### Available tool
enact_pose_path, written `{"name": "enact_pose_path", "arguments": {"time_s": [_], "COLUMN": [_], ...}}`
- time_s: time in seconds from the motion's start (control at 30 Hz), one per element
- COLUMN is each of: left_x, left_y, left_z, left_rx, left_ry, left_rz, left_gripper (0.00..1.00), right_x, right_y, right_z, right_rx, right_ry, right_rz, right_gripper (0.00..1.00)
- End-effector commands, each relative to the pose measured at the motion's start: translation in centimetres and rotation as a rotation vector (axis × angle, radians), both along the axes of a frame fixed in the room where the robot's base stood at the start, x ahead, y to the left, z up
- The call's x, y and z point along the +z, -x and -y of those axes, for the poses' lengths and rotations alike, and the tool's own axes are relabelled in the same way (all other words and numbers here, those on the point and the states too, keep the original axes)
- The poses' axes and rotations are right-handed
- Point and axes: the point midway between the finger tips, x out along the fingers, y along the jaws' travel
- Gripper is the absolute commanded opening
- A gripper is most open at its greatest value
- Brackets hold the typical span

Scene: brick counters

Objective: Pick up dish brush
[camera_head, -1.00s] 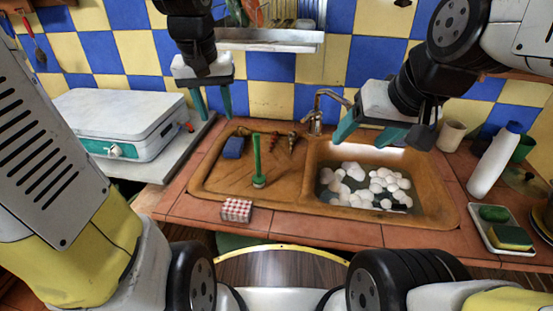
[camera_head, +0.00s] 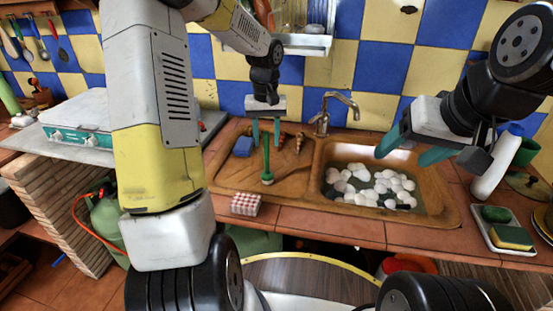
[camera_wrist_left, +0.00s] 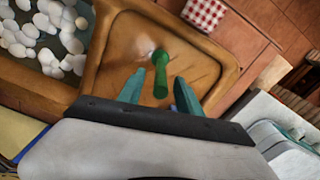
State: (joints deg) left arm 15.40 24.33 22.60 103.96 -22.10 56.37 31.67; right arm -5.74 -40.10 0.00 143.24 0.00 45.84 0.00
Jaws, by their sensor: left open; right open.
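The green dish brush (camera_head: 267,163) stands upright, head down, on the wooden drainboard (camera_head: 228,178) left of the basin. My left gripper (camera_head: 266,143) is open and points down at the brush. In the left wrist view its fingertips (camera_wrist_left: 158,84) are on either side of the handle's near end; I cannot tell if they touch it. My right gripper (camera_head: 405,155) is open and empty above the right side of the sink.
A blue sponge (camera_head: 243,146) lies left of the brush, and a red checkered box (camera_head: 245,204) sits at the counter's front edge. The basin (camera_head: 335,190) holds white foam. The faucet (camera_head: 322,120) stands behind. A tray (camera_head: 490,236) holding sponges is at the right.

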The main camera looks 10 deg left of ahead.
Motion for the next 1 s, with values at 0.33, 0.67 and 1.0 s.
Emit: {"name": "enact_pose_path", "arguments": {"time_s": [0.33,0.67,1.0], "left_x": [-3.0,-2.9,-2.9], "left_y": [0.0,0.0,0.0], "left_z": [0.0,0.0,0.0], "left_rx": [-0.002,-0.001,-0.001], "left_ry": [0.001,0.001,0.001], "left_rz": [0.001,0.001,0.001], "left_gripper": [0.41,0.02,0.00], "right_x": [0.0,0.0,0.0], "right_y": [0.0,0.0,0.0], "right_z": [0.0,0.0,0.0], "right_rx": [0.000,0.000,0.000], "right_ry": [0.000,0.000,0.000], "right_rz": [0.000,0.000,0.000], "right_gripper": [0.68,0.68,0.68]}}
